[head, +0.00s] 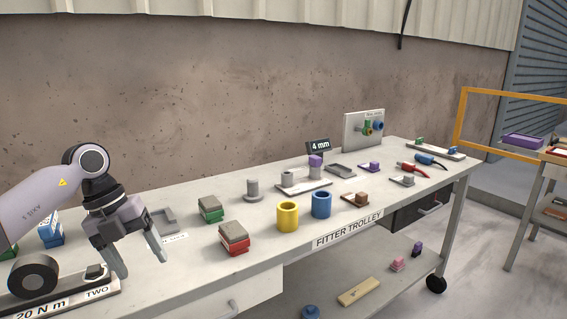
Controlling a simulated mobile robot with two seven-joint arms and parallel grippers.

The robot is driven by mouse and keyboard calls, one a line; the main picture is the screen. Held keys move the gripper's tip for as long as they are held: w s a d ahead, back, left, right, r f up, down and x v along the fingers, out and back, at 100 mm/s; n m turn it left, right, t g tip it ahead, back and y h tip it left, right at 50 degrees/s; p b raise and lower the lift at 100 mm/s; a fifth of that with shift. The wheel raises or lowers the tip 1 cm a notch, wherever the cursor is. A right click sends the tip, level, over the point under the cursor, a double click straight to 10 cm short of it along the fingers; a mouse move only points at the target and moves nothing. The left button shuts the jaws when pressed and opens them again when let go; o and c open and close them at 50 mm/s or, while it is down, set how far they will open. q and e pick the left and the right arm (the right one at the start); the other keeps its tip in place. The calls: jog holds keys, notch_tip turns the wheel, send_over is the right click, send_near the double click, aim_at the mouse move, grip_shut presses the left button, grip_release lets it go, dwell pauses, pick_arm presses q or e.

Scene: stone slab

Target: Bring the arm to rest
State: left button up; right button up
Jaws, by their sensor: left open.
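My left gripper (140,262) comes in from the left and hangs over the near left part of the pale trolley top (192,283). Its two fingers point down and stand apart, with nothing between them. A red and grey block (234,238) lies to its right, apart from it. A grey bracket-like piece (163,218) sits just behind it. A board marked TWO (70,298), with a black wheel-like part on it, is at its left. My right gripper is not in view.
A green block (210,209), a yellow cup (287,216) and a blue cup (321,205) stand further right. Several small parts and an upright panel (363,131) fill the far end. The back wall rises behind the trolley. An orange frame (461,118) stands at right.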

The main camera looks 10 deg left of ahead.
pick_arm(q)
jog(key=s+d+f+n+t+h+p, duration=0.1)
jog(key=s+d+f+n+t+h, duration=0.15)
jog(key=d+h, duration=0.75)
jog(key=s+d+f+n+t+h+p, duration=0.15)
jog(key=s+d+t+h, duration=0.35)
jog(key=d, duration=1)
jog(key=s+a+f+n+t+y, duration=0.1)
jog(key=a+f+n+t+y, duration=0.4)
jog(key=n, duration=0.5)
jog(key=a+f+n+t+y, duration=0.4)
jog(key=f+n+y, duration=0.3)
jog(key=n, duration=0.3)
jog(key=s+a+f+n+g+y, duration=0.2)
jog(key=s+f+g, duration=0.1)
jog(key=s+f, duration=0.2)
jog(key=s+a+f+n+g+y+p, duration=0.1)
jog(key=s+a+f+n+g+y, duration=0.1)
jog(key=s+f, duration=0.4)
jog(key=shift+s+n+g, duration=0.3)
jog(key=shift+s+g, duration=0.25)
jog(key=shift+s, duration=0.25)
